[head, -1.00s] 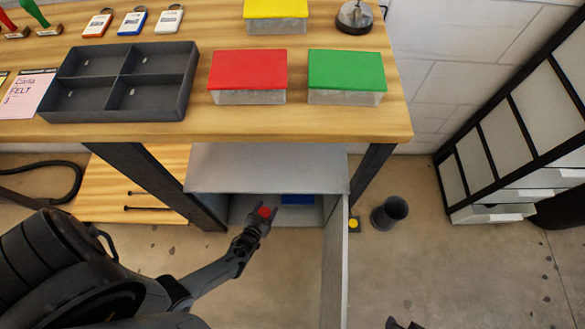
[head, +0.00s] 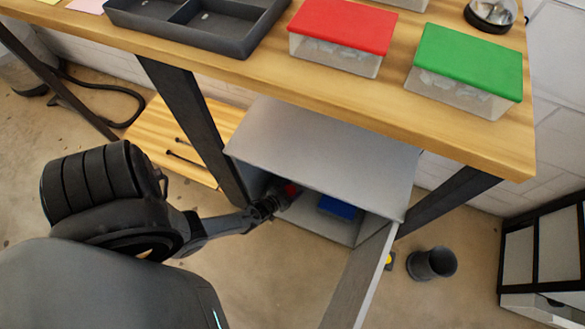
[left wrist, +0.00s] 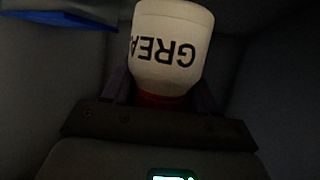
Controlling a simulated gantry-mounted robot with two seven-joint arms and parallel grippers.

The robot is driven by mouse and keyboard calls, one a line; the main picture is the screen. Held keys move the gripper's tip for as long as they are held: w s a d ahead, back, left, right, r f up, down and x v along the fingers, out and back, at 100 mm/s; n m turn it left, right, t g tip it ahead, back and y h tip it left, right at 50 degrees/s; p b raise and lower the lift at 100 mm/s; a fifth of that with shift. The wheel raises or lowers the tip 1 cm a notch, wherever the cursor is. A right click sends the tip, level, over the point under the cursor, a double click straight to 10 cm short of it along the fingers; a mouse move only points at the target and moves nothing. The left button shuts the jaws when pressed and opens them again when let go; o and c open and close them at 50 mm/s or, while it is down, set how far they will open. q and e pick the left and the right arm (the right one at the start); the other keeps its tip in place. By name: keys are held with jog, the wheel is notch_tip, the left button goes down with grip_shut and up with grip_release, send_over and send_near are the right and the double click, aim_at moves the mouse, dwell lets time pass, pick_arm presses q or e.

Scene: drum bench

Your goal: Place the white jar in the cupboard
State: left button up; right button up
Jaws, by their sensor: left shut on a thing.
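The grey cupboard (head: 325,150) stands under the bench with its door (head: 362,282) open. The white jar (left wrist: 172,42) fills the middle of the left wrist view, with "GREA" lettering upside down and a red lid at its lower end. In the head view only its red lid (head: 291,189) shows clearly, inside the cupboard opening on the left. My left gripper (head: 280,198) reaches into the opening and is shut on the jar; its fingers show at both sides of it in the left wrist view (left wrist: 162,97). Whether the jar touches the cupboard floor is hidden. My right gripper is out of view.
A blue box (head: 338,207) lies in the cupboard, right of the jar; blue also shows at upper left in the left wrist view (left wrist: 55,18). A dark bin (head: 432,263) stands right of the door.

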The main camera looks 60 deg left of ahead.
pick_arm(q)
jog(key=shift+w+a+f, duration=0.2)
jog(key=shift+a+f, duration=0.05)
jog(key=shift+a, duration=0.05)
jog(key=shift+w+a+f, duration=0.1)
jog(key=shift+w, duration=0.15)
notch_tip(320, 180, down, 4)
jog(key=b, duration=0.4)
jog(key=shift+s, duration=0.15)
jog(key=o, duration=1.2)
